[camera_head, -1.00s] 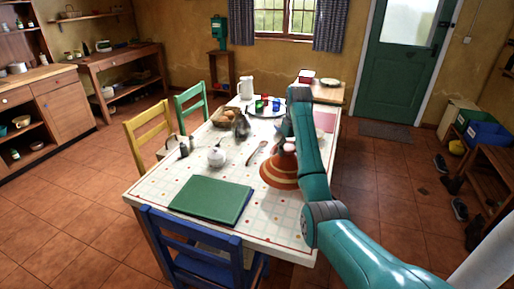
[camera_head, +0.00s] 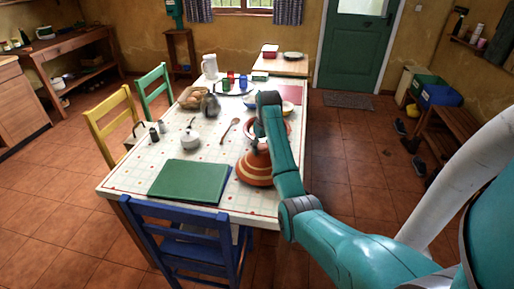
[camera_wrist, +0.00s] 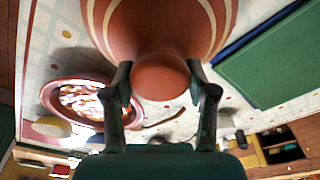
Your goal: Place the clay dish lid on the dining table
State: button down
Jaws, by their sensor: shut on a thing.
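The clay dish lid (camera_head: 254,169) is a terracotta cone with cream bands, at the right side of the dining table (camera_head: 130,180), beside the green folder. In the wrist view, my gripper (camera_wrist: 160,77) is shut on the round knob of the lid (camera_wrist: 158,30), one finger on each side. The lid is low over the tabletop; I cannot tell whether its rim touches. My arm partly hides it in the head view. A reddish-brown dish with food in it (camera_wrist: 75,98) shows left of my gripper in the wrist view.
On the table are a green folder (camera_head: 188,181), a white lidded pot (camera_head: 190,139), a wooden spoon (camera_head: 230,130), a grey jug (camera_head: 210,106) and a bread basket (camera_head: 191,97). A blue chair (camera_head: 190,240) stands at the near end. The table's right edge is close to the lid.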

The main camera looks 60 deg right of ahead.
jog(key=shift+f, duration=0.4)
jog(key=shift+c, duration=1.7)
grip_release()
